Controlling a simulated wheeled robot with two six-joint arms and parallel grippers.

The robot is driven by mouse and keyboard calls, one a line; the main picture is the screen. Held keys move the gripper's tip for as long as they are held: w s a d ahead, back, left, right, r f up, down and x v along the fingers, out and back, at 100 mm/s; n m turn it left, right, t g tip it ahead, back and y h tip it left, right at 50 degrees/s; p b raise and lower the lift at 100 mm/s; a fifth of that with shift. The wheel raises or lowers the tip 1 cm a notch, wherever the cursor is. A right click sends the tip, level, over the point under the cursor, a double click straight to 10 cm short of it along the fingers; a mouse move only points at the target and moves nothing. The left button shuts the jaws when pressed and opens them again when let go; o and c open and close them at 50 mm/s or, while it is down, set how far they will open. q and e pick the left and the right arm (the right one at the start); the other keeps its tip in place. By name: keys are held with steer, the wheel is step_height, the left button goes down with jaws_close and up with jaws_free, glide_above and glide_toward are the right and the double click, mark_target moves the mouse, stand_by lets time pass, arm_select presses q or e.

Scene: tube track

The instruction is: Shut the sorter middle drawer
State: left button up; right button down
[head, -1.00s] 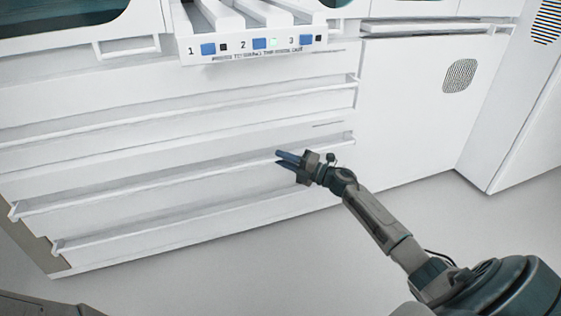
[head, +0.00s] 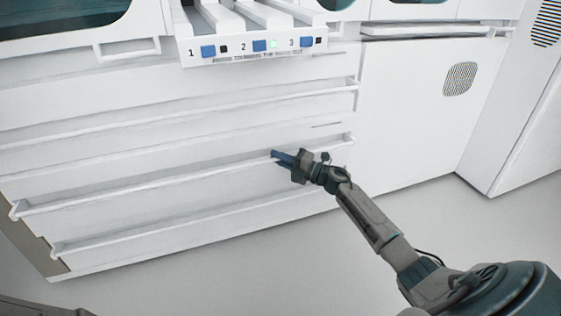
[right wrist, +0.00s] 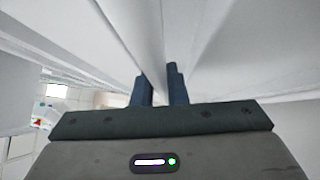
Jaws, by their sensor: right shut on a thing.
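The sorter is a white cabinet front with long horizontal drawers. The middle drawer's long rail handle (head: 150,186) slopes up to the right across the head view. My right gripper (head: 275,154) is at the right part of this rail, with its blue fingers shut on it. In the right wrist view the white rail (right wrist: 150,45) runs between the two blue fingers (right wrist: 158,85). How far the middle drawer stands out is hard to tell. My left gripper is not in view.
Another rail (head: 180,107) lies above and a lower one (head: 150,232) below. A panel with blue buttons (head: 255,46) juts out above. A white cabinet door (head: 410,115) is to the right. The grey floor (head: 200,280) in front is clear.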

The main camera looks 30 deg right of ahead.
steer(key=shift+w+d, duration=0.15)
steer(key=shift+w, duration=0.45)
steer(key=shift+w+d, duration=0.15)
steer(key=shift+w, duration=0.45)
steer(key=shift+w+d+r, duration=0.1)
steer(key=shift+d, duration=0.05)
steer(key=c, duration=1.7)
jaws_free()
steer(key=shift+w, duration=0.1)
